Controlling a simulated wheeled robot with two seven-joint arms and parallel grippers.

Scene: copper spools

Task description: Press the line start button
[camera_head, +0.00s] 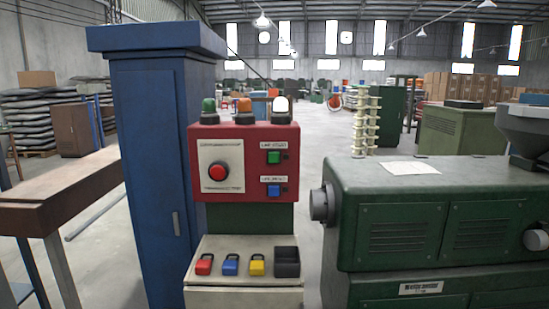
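A red control panel (282,142) stands in the middle of the head view on a green post. On the left of the panel a round red button (218,171) sits on a white plate. Green, orange and white lamps are on top; the white one looks lit. Neither of my grippers is in view.
Below the panel a pale shelf (243,282) holds red, blue and yellow padlocks and a dark box (287,262). A tall blue cabinet (152,180) stands close on the left, a green machine (430,220) on the right. A brown bench (60,195) is far left.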

